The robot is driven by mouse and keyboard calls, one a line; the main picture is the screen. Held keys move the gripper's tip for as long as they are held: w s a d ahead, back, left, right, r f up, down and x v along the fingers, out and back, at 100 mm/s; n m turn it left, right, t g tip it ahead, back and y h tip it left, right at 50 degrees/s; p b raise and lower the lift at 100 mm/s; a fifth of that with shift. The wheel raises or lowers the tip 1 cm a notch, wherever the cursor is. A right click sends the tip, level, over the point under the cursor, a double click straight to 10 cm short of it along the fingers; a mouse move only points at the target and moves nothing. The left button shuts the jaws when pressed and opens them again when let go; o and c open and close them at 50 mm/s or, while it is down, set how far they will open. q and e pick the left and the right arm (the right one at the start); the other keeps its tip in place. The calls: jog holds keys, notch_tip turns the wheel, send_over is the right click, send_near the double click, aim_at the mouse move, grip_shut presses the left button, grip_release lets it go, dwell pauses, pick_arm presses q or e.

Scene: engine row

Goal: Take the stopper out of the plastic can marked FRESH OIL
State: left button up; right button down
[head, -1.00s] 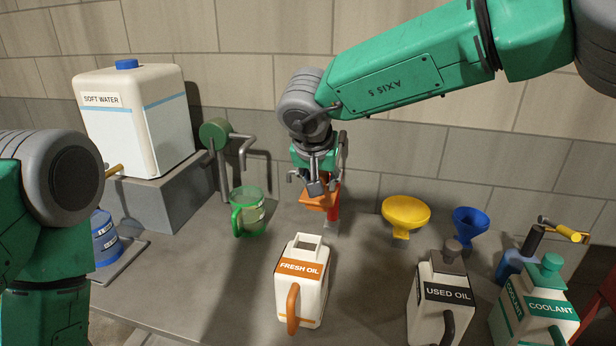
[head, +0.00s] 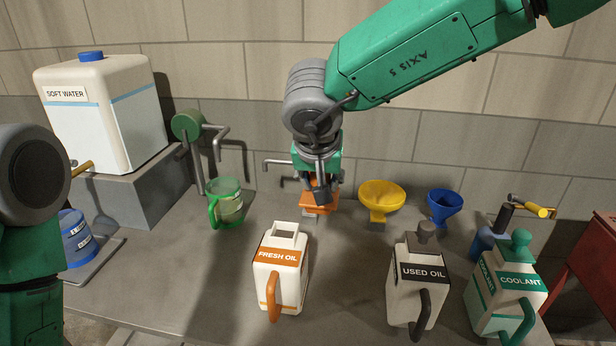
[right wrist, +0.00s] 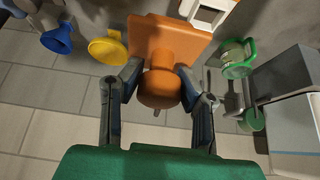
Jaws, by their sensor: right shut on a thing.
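The FRESH OIL can (head: 281,268) is white with an orange label and orange handle. It stands upright on the bench, and its square neck is open at the top. My right gripper (head: 318,192) is behind and right of the can's neck, apart from it. It is shut on the orange stopper (head: 317,208). In the right wrist view the stopper's round knob (right wrist: 160,88) sits between both fingers, with its flat square plate beyond. Part of the can (right wrist: 207,12) shows at that view's top edge. My left gripper is out of view; only part of its arm shows.
A green jug (head: 226,205) stands left of the can. A yellow funnel (head: 382,196) and blue funnel (head: 444,206) stand at the back right. The USED OIL can (head: 416,285) and COOLANT can (head: 506,290) stand at the right. Bare bench lies between the FRESH OIL and USED OIL cans.

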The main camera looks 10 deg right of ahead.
aim_at(337, 201)
jog(key=shift+s+d, duration=0.75)
jog(key=shift+d, duration=0.05)
jog(key=shift+s+d+b, duration=0.2)
jog(key=shift+s+b, duration=0.25)
jog(key=shift+s, duration=0.15)
jog(key=shift+s+d+b, duration=0.15)
jog(key=shift+s+b, duration=0.25)
jog(key=shift+s, duration=0.15)
jog(key=s+d+b, duration=0.4)
jog(key=b, duration=0.1)
jog(key=shift+s+a+f+b, duration=0.1)
jog(key=shift+f+b, duration=3.15)
jog(key=shift+f, duration=4.7)
jog(key=shift+s+a+f+b, duration=0.1)
jog(key=shift+f+b, duration=3.15)
jog(key=shift+f, duration=4.7)
